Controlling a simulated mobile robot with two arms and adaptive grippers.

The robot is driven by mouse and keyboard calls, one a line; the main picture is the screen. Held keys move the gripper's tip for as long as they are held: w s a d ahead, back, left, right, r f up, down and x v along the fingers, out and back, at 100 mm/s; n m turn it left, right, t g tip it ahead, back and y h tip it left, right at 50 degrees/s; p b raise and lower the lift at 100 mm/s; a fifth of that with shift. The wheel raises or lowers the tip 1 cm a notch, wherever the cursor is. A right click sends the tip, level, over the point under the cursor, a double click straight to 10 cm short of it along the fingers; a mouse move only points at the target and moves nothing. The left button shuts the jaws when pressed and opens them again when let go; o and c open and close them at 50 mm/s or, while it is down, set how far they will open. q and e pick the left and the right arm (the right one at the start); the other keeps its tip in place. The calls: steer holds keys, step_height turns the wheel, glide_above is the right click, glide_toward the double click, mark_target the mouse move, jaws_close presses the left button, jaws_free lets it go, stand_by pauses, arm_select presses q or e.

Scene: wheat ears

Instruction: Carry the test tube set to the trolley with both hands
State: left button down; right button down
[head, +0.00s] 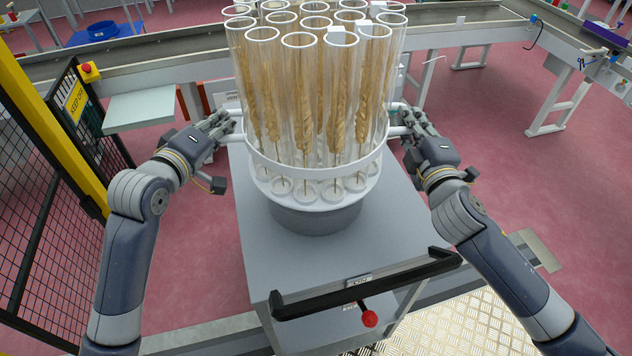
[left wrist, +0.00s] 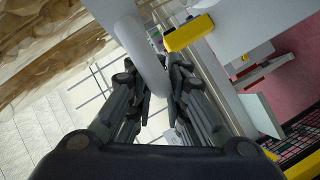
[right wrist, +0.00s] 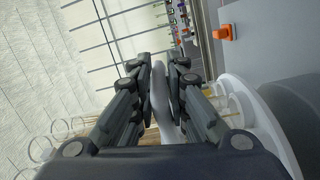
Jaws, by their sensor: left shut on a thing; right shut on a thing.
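The test tube set (head: 312,172) is a round white rack of several clear tubes with wheat ears inside. It stands upright over a dark grey round base on the grey trolley (head: 390,215). My left gripper (head: 226,125) is shut on the white handle at the rack's left side; that handle also shows between the fingers in the left wrist view (left wrist: 146,60). My right gripper (head: 408,122) is shut on the handle at the right side, seen between the fingers in the right wrist view (right wrist: 160,95). I cannot tell whether the rack's underside touches the base.
The trolley has a black push handle (head: 365,285) and a red knob (head: 370,319) at its near side. A yellow post (head: 50,125) and black mesh fence stand at the left. A conveyor (head: 150,55) runs behind. Red floor is open at the right.

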arm_select(q)
steer(key=shift+s+d+r, duration=0.1)
steer(key=shift+d+r, duration=0.05)
steer(key=shift+r, duration=0.05)
arm_select(e)
steer(key=shift+s+a+r, duration=0.1)
steer(key=shift+a+r, duration=0.05)
steer(key=shift+a, duration=0.05)
arm_select(q)
steer(key=shift+f, duration=0.25)
arm_select(e)
steer(key=shift+f, duration=0.25)
